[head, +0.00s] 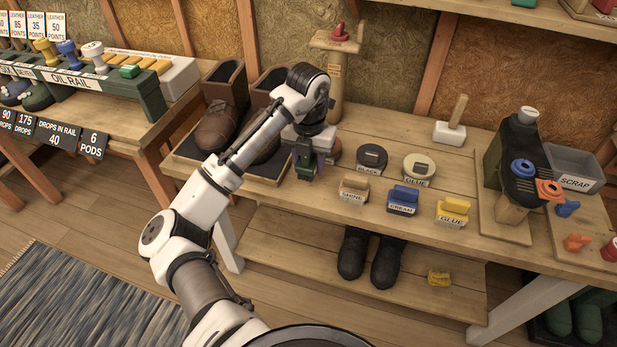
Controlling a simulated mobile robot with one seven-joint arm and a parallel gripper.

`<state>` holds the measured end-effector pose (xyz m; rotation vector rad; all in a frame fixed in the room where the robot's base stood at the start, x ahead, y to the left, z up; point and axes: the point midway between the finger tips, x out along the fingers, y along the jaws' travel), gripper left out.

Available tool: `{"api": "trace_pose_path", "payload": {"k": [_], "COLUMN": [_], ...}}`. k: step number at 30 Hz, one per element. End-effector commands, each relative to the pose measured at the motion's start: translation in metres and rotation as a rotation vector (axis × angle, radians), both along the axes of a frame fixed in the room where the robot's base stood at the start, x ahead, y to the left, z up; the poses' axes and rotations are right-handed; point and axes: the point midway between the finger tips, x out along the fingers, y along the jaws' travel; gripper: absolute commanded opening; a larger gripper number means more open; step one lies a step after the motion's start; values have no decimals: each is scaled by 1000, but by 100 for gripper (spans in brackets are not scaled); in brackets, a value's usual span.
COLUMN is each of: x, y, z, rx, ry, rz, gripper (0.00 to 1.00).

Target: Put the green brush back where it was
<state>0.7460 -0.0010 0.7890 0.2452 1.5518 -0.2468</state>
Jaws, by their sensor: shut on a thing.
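My gripper (307,168) is over the wooden workbench (330,205), just right of the brown boots (222,118). It is shut on a small green thing (304,153), which looks like the green brush. My wrist and fingers hide much of it. I cannot tell whether it touches the bench. To its right stand a tan brush-like block labelled SHINE (353,189), a blue one labelled CREAM (403,199) and a yellow one labelled GLUE (452,210). Behind them are a dark round tin labelled BLACK (372,158) and a pale round tin (419,166).
A wooden post with a red top (338,36) stands behind my gripper. A dark machine (518,155) and a SCRAP bin (572,170) are at the right. The OIL RAIL (75,82) is at the left. Black boots (371,255) stand on the lower shelf. The bench front left of SHINE is clear.

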Motion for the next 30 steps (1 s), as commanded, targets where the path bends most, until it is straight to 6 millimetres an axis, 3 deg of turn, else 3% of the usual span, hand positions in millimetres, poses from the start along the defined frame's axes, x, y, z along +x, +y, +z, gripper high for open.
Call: {"api": "trace_pose_path", "payload": {"k": [8, 15, 26, 27, 30], "x": [0, 0, 0, 0, 0], "y": [1, 1, 0, 0, 0], "z": [-22, -54, -59, -58, -58], "rx": [0, -1, 0, 1, 1], "ry": [1, 0, -1, -1, -1], "rz": [1, 1, 0, 0, 0], "gripper": [16, 16, 16, 44, 58]}}
